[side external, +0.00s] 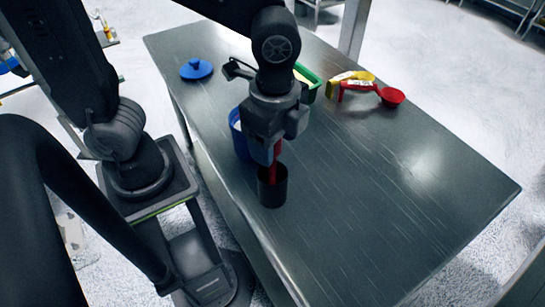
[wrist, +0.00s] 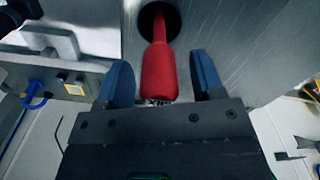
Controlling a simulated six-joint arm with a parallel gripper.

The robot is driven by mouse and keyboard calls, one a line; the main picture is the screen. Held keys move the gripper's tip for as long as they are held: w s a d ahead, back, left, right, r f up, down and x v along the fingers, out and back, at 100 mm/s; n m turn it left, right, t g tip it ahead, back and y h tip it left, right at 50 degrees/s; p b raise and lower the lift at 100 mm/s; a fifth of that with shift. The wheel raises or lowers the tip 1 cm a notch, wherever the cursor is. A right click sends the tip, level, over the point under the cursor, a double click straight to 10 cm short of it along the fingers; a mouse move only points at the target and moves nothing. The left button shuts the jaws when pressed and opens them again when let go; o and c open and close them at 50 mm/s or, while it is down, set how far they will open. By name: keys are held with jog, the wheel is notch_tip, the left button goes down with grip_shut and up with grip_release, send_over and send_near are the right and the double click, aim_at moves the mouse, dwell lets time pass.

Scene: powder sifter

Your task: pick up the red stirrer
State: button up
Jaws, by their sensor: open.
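The red stirrer (side external: 274,161) stands upright in a black cup (side external: 272,191) on the metal table, with its handle sticking up. In the wrist view the red handle (wrist: 158,72) points toward me, and its far end goes into the dark round cup (wrist: 157,18). My gripper (side external: 268,150) is just above the cup. In the wrist view my gripper (wrist: 160,78) is open, with one blue finger on each side of the handle. A gap shows between the handle and each finger. The stirrer's lower end is hidden in the cup.
A blue container (side external: 236,137) stands close behind my gripper, partly hidden. A green container (side external: 308,82) is farther back. A blue lid (side external: 196,69) lies at the back left. Red scoop (side external: 392,96) and yellow scoop (side external: 357,76) lie at the back. The table's (side external: 400,200) right side is clear.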

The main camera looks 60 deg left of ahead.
jog(key=shift+c, duration=0.4)
grip_shut()
